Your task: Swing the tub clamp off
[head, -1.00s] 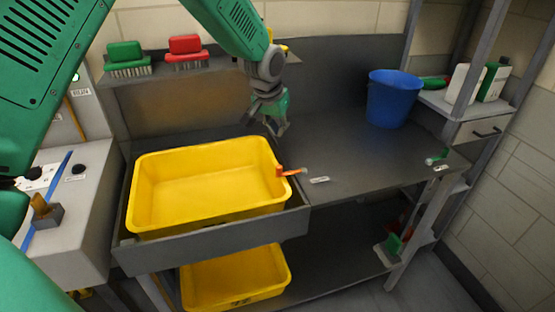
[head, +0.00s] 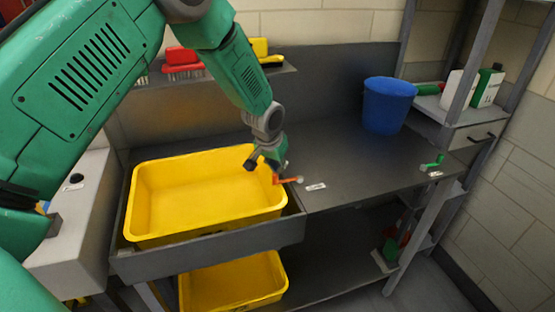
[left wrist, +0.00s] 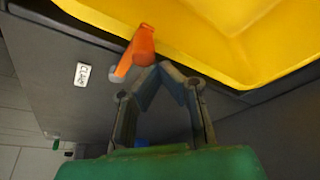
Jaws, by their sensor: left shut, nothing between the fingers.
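The yellow tub (head: 205,231) sits in a grey recess at the left of the bench. The orange tub clamp (head: 288,181) is at the tub's right rim; in the left wrist view the clamp (left wrist: 136,52) reaches over the rim edge from a grey pivot on the bench. My left gripper (head: 271,166) is just above the tub's right edge, beside the clamp. In the left wrist view its fingertips (left wrist: 168,70) meet, empty, right next to the clamp; I cannot tell whether they touch it. My right gripper is not in view.
A small white label (head: 316,187) lies beside the clamp. A blue bucket (head: 388,104) stands at the back right of the bench, and a green handle (head: 433,163) is at its right edge. Another yellow tub (head: 232,284) is below. The bench middle is clear.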

